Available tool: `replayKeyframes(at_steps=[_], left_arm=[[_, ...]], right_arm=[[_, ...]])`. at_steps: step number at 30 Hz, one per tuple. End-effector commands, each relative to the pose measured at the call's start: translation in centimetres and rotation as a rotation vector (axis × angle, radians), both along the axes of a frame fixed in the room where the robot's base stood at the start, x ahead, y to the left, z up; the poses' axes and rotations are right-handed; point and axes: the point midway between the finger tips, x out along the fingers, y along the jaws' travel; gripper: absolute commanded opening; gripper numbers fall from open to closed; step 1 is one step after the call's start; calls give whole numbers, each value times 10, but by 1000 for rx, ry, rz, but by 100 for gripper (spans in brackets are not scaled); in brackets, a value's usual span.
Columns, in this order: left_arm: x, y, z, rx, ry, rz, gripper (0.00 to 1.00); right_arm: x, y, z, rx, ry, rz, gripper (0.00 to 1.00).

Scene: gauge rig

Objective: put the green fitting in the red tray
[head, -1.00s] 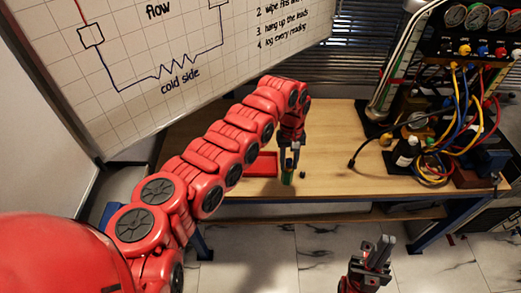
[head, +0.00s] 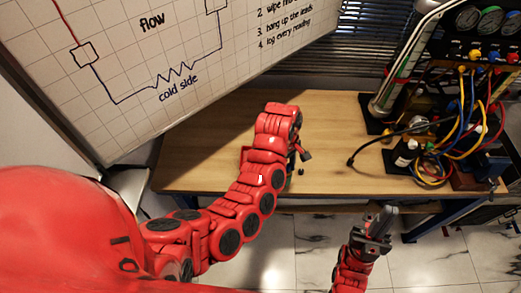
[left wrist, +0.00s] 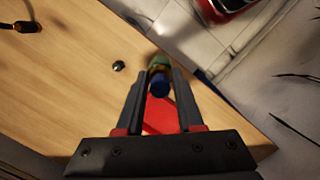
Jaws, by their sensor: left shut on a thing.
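The green fitting (left wrist: 159,63), with a blue end towards the camera, sits between the fingertips of my left gripper (left wrist: 160,78) in the left wrist view. The gripper is shut on it. In the head view my left gripper (head: 302,154) is over the workbench, and the fitting is hidden there. The red tray (left wrist: 160,117) shows between the fingers in the left wrist view. In the head view only a bit of the tray (head: 244,155) shows left of my arm. My right gripper (head: 381,220) is in front of the bench, its jaw gap unclear.
A small dark piece (left wrist: 118,66) lies on the workbench (head: 340,120); it also shows in the head view (head: 301,171). A gauge rig with hoses (head: 465,130) and a bottle (head: 405,152) stand at the right. A whiteboard (head: 130,60) hangs over the bench's left.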

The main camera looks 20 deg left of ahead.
Motion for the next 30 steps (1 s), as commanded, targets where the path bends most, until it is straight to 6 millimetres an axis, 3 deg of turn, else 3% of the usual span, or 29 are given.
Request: replayKeyframes(at_steps=[4,9,13,23,25,30], left_arm=[[-7,4,-3,1,2,34,0],[9,26,-7,5,-3,42,0],[28,51,-12,6,-4,42,0],[75,112,-24,2,-5,39,0],[78,118,-14,2,0,38,0],[86,126,-15,0,-3,37,0]], right_arm=[[0,0,4,0,0,0,0],[0,0,-5,0,0,0,0],[0,0,-21,0,0,0,0],[0,0,-86,0,0,0,0],[0,0,-72,0,0,0,0],[0,0,-71,0,0,0,0]])
